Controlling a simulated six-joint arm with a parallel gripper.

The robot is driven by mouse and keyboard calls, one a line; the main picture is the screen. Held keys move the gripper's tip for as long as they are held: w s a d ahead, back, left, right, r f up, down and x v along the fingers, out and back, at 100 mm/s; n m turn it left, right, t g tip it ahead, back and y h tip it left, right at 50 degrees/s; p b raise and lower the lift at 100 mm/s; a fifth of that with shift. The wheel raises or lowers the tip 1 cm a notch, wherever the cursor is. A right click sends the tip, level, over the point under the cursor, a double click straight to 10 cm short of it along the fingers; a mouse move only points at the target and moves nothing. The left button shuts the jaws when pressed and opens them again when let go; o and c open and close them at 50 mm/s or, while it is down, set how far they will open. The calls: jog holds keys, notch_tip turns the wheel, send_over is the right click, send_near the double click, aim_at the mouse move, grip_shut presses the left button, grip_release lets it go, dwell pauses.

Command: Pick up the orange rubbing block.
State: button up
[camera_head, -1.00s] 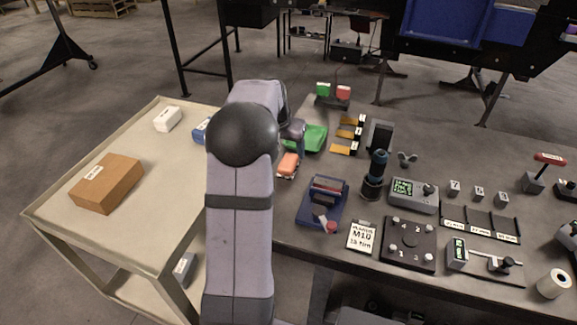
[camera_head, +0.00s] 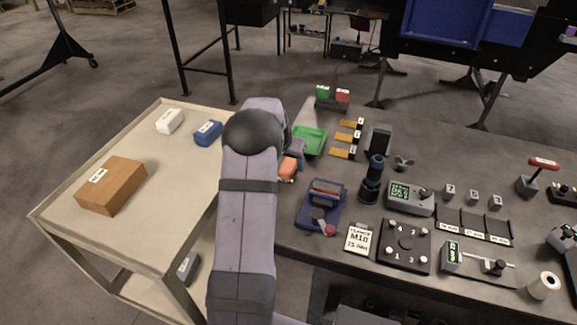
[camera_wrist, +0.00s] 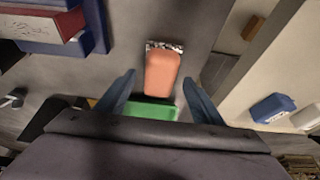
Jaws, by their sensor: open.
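The orange rubbing block (camera_head: 288,168) lies near the left edge of the dark table, close beside my arm and partly hidden by it in the head view. In the wrist view the orange block (camera_wrist: 162,72) sits a little ahead of and between the two fingers, with a silvery strip at its far end. My gripper (camera_wrist: 160,90) is open and empty, its blue-grey fingers standing wide to either side of the block. In the head view my gripper (camera_head: 294,150) is mostly hidden behind my arm.
A green tray (camera_head: 310,141) lies just beyond the block. A blue device with a red knob (camera_head: 320,203) stands nearer on the table. A beige cart (camera_head: 150,225) on the left carries a brown box (camera_head: 112,186), a white box (camera_head: 170,121) and a blue box (camera_head: 208,133).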

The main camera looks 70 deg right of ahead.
aim_at(288, 165)
jog(key=shift+d+f, duration=0.1)
jog(key=shift+f, duration=0.05)
jog(key=c, duration=1.2)
notch_tip(288, 165, up, 10)
jog(key=b, duration=0.3)
